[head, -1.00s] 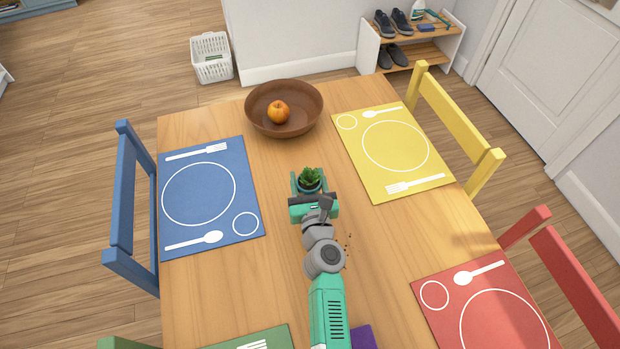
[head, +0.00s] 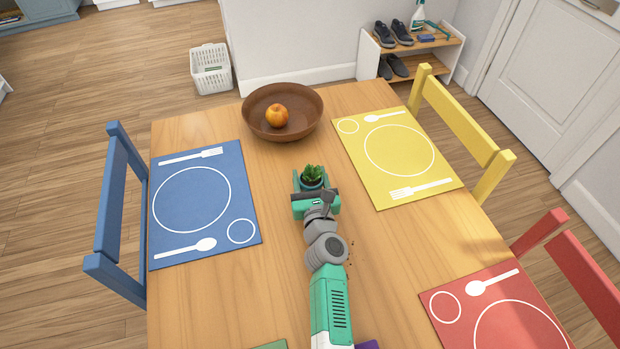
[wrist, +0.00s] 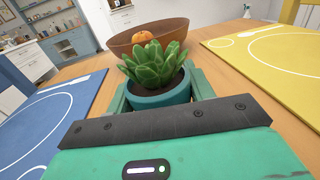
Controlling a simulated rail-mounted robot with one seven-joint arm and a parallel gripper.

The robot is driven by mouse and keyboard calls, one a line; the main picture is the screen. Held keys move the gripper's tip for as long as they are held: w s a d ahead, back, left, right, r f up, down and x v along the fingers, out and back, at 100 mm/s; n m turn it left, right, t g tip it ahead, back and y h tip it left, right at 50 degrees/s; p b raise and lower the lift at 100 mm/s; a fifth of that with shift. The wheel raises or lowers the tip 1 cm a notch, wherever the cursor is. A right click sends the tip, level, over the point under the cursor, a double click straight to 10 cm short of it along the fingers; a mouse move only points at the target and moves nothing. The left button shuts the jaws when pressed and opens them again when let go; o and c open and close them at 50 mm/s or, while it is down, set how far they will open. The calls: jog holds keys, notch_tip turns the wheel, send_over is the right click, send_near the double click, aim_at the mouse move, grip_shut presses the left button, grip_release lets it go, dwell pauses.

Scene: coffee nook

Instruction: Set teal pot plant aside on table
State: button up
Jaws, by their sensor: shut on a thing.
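The teal pot plant (head: 312,177) is a green succulent in a small teal pot. It is upright over the middle of the table (head: 275,230), between the blue and yellow placemats. My gripper (head: 311,182) is shut on the pot, with one finger on each side. In the wrist view the pot (wrist: 160,95) sits between the green fingers, its leaves rising above the rim. I cannot tell whether the pot's base touches the table, as the gripper hides it.
A brown bowl (head: 283,128) with an orange fruit (head: 277,116) stands beyond the plant. The blue placemat (head: 235,215) lies left, the yellow placemat (head: 440,170) right, the red placemat (head: 435,305) near right. Bare wood lies around the plant. Dark crumbs lie beside my arm.

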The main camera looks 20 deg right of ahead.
jog(key=o, duration=1.3)
jog(key=shift+c, duration=0.2)
jog(key=shift+r+p, duration=0.2)
jog(key=shift+p, duration=0.1)
jog(key=p+v, duration=0.3)
jog(key=v, duration=0.4)
jog(key=shift+s+f, duration=0.1)
jog(key=shift+s, duration=0.25)
